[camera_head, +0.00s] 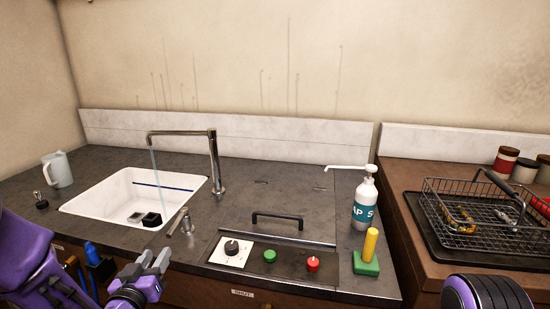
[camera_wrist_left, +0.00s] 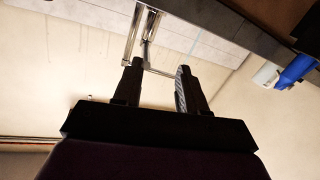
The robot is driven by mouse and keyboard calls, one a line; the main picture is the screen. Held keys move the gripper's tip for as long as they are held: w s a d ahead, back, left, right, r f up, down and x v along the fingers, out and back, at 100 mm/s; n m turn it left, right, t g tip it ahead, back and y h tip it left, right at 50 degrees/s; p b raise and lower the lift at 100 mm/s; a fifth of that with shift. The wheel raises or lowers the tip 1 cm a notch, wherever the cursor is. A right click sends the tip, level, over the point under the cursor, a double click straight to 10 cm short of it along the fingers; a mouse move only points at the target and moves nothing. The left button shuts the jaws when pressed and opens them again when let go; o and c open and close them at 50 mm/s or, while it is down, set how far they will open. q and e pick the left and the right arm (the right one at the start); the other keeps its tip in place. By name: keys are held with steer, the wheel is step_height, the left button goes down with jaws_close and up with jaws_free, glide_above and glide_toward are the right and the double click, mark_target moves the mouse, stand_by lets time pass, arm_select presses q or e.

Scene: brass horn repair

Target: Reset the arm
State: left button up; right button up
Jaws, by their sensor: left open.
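My left gripper (camera_head: 150,270) is at the front edge of the counter, low in the head view, just below the small metal lever by the sink. It is open and empty. In the left wrist view its two dark fingers (camera_wrist_left: 160,88) are spread apart with nothing between them. Part of my right arm (camera_head: 486,293), purple and black, shows at the bottom right of the head view. My right gripper is not in view.
The white sink (camera_head: 90,201) lies at the left, with water running from the faucet (camera_head: 214,160). A control panel (camera_head: 290,255), soap bottle (camera_head: 365,204) and yellow-handled green block (camera_head: 367,262) stand right of it. A wire basket (camera_head: 485,190) sits far right.

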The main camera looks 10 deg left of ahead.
arm_select(q)
steer(key=s+f+n+g, duration=0.1)
steer(key=s+f+g, duration=0.15)
steer(key=f, duration=0.35)
steer(key=s+f+n+g+y, duration=0.1)
steer(key=s+f+g, duration=0.15)
steer(key=f, duration=0.35)
steer(key=s+f+n+g, duration=0.1)
steer(key=s+f+g, duration=0.15)
steer(key=f, duration=0.35)
steer(key=s+d+f+g, duration=0.1)
steer(key=s+f+g, duration=0.2)
steer(key=s+f, duration=0.4)
steer(key=s+d+f+g, duration=0.1)
steer(key=s+f+g, duration=0.2)
steer(key=s+f, duration=0.4)
steer(key=s, duration=0.7)
steer(key=shift+s+d+f+y, duration=0.3)
steer(key=shift+s+d+f, duration=0.05)
steer(key=shift+s+f, duration=0.05)
steer(key=shift+w, duration=0.1)
